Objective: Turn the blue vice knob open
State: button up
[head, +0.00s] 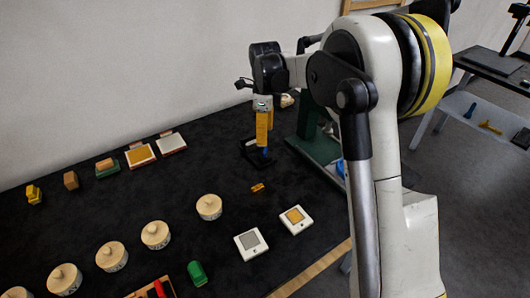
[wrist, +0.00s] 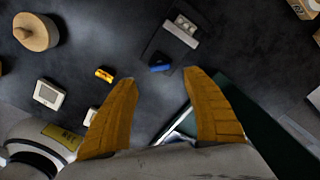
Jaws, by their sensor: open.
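My gripper (head: 264,140) points down, its yellow fingers above the dark table. In the wrist view its two fingers (wrist: 160,78) stand wide apart with nothing between them. A small blue knob (wrist: 160,62) shows just beyond the gap between the fingertips, at the end of a dark plate with a grey block (wrist: 181,31). In the head view the blue knob (head: 268,152) shows just below the fingertips, by a black base (head: 257,160). The fingers hide part of it there. I cannot tell how far the vice is open.
A small yellow-orange piece (head: 257,187) lies in front of the vice. A dark green stand (head: 318,150) is close on the right. Several round wooden lidded pots (head: 209,207), two white square frames (head: 251,243) and a green block (head: 197,272) lie nearer. The back left holds small blocks.

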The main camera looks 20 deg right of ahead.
aim_at(265, 150)
notch_tip(265, 150, down, 8)
jog(key=shift+r+b, duration=0.15)
jog(key=shift+b, duration=1.05)
jog(key=c, duration=1.2)
